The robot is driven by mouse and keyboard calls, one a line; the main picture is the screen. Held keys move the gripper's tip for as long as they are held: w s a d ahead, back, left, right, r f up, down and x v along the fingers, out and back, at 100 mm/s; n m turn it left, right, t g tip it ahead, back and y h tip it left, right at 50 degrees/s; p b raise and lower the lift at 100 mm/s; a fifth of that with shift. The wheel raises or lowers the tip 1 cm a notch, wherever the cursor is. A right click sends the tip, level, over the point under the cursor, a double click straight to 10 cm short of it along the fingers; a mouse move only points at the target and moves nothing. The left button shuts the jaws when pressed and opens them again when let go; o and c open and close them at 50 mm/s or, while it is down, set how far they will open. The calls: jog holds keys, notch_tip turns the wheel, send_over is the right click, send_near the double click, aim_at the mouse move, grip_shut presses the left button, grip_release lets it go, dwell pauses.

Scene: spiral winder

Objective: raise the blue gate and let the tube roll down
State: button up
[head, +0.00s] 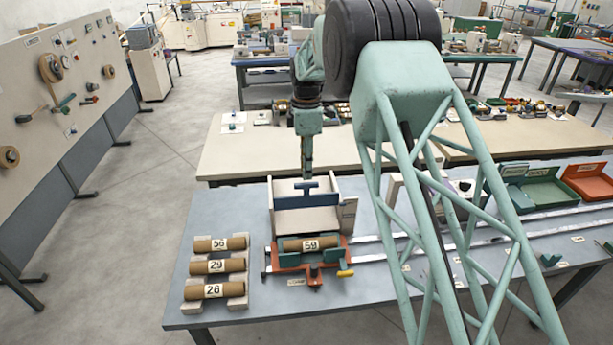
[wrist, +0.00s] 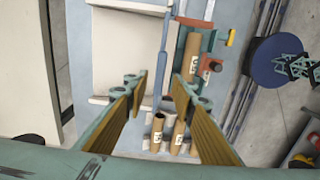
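The blue gate (head: 300,199) stands on the white ramp box (head: 290,222), with a small blue handle at its top. In the wrist view the gate (wrist: 161,62) is a long thin blue bar along the edge of the white ramp (wrist: 120,55). A brown cardboard tube labelled 59 (head: 293,244) lies in the orange and green cradle (head: 284,262) in front of the box; the tube also shows in the wrist view (wrist: 191,52). My gripper (head: 307,176) is above the gate handle. In the wrist view its fingers (wrist: 163,86) are apart, with nothing gripped between them.
Several labelled tubes, including tube 29 (head: 215,266), lie on a rack (head: 237,289) at the table's left. Metal rails (head: 375,257) run right from the cradle. A green tray (head: 537,188) and a red tray (head: 588,180) stand at the right.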

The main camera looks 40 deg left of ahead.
notch_tip(320, 180, up, 7)
dwell(0.4)
dwell(0.4)
jog(key=shift+w+r, duration=0.1)
